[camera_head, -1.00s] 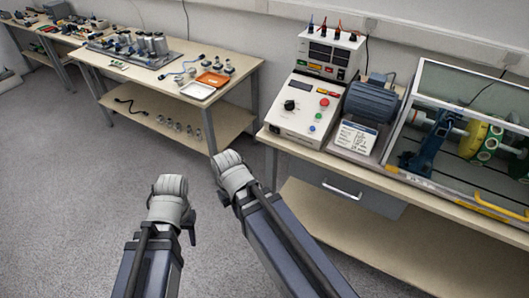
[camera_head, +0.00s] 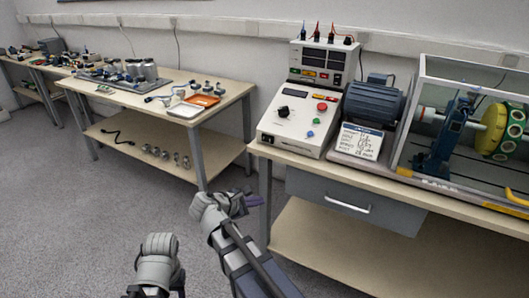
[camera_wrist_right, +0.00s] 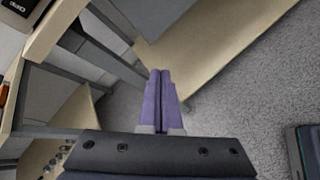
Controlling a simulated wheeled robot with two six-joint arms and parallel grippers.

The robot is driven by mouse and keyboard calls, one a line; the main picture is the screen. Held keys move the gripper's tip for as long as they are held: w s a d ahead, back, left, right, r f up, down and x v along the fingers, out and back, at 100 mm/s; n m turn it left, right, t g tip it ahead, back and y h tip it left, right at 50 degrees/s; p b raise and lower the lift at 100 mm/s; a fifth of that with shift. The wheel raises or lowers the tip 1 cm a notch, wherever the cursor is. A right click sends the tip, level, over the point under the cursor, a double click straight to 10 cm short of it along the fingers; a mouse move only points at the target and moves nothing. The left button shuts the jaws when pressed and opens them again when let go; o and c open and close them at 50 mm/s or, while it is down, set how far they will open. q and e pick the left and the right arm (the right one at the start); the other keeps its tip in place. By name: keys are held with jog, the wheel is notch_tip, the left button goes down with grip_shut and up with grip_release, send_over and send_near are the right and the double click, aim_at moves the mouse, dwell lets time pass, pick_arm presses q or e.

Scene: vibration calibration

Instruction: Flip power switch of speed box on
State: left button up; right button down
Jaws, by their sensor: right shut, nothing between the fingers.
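The speed box (camera_head: 300,122) is a white sloped panel at the near left end of the right bench. It carries a black knob (camera_head: 283,112), a red button (camera_head: 322,106), and green and blue buttons. A small black switch (camera_head: 267,139) sits at its front left corner. A black piece on a white surface (camera_wrist_right: 20,6) shows at the top left of the right wrist view. My right gripper (camera_head: 256,200) has purple fingers pressed together and empty (camera_wrist_right: 160,72), below and in front of the bench edge, apart from the box. My left arm shows only its grey wrist; its fingers are hidden.
The bench's front edge (camera_head: 345,175) and drawer (camera_head: 350,200) lie right of my right gripper. A blue motor (camera_head: 372,100) and clear-covered rig (camera_head: 470,130) stand right of the box. A second table (camera_head: 225,100) stands left. Floor between is clear.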

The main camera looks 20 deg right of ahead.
jog(key=w+a+r+n+t+h, duration=0.2)
jog(key=r+n, duration=0.2)
jog(key=r, duration=0.2)
jog(key=w+a+r+n+t+h, duration=0.2)
jog(key=w+r+n, duration=0.1)
jog(key=r+n, duration=0.2)
jog(key=shift+w+r+t+h, duration=0.25)
jog(key=shift+r+t+h, duration=0.05)
jog(key=shift+r+h, duration=0.1)
pick_arm(q)
jog(key=shift+d, duration=0.1)
pick_arm(e)
jog(key=shift+w, duration=0.1)
